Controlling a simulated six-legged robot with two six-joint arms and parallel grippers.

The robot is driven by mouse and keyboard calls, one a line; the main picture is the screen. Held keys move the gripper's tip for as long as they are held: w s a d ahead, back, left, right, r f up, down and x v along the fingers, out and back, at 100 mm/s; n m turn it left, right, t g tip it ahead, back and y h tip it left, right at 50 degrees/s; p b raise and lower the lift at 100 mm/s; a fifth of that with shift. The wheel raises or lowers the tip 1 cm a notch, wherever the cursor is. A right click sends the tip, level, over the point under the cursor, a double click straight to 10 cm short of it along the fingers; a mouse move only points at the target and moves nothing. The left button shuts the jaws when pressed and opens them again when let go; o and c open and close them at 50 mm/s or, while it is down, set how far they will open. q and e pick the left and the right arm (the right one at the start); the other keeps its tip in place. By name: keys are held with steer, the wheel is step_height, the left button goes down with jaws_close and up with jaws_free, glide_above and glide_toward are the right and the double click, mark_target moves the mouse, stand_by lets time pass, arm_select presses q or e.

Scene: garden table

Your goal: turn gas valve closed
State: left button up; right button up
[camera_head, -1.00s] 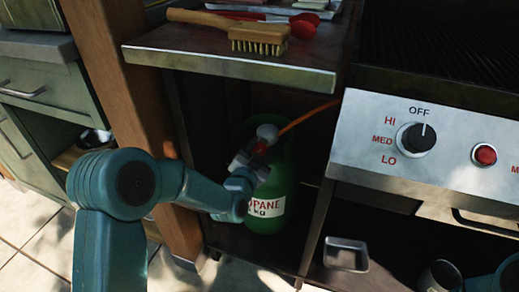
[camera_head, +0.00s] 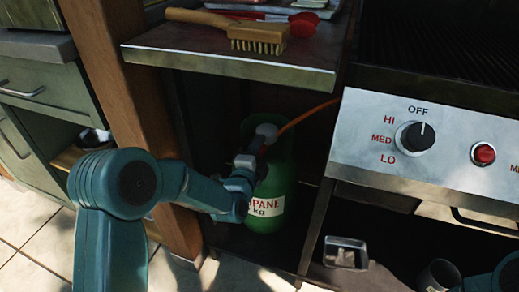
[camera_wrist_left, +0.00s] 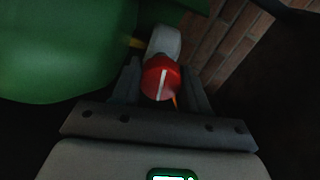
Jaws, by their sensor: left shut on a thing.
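A green propane cylinder (camera_head: 285,185) stands in the open cabinet under the side shelf. It also shows in the left wrist view (camera_wrist_left: 60,50) at the upper left. The red valve knob (camera_wrist_left: 161,80) with a white line sits between the fingers in the left wrist view; the line runs nearly along the fingers. A grey regulator (camera_head: 267,132) is behind it, with an orange hose (camera_head: 312,114). My left gripper (camera_head: 252,156) is shut on the red knob at the cylinder's upper left; the knob is mostly hidden in the head view. My right gripper is out of view.
The shelf (camera_head: 225,62) above holds a wooden brush (camera_head: 235,30) and a red-headed utensil (camera_head: 303,24). A wooden post (camera_head: 130,110) stands left of the cylinder. The grill panel with a black dial (camera_head: 418,138) at OFF is on the right. A metal tin (camera_head: 345,252) is below.

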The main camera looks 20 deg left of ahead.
arm_select(q)
steer(key=shift+d+m, duration=0.1)
steer(key=shift+m, duration=0.6)
steer(key=o, duration=1)
steer(key=shift+s, duration=0.35)
steer(key=s+p, duration=0.4)
steer(key=s, duration=0.1)
steer(key=s+p, duration=0.4)
steer(key=s, duration=0.1)
steer(key=s+p, duration=0.4)
steer(key=s, duration=0.1)
steer(key=shift+s+a+p, duration=0.35)
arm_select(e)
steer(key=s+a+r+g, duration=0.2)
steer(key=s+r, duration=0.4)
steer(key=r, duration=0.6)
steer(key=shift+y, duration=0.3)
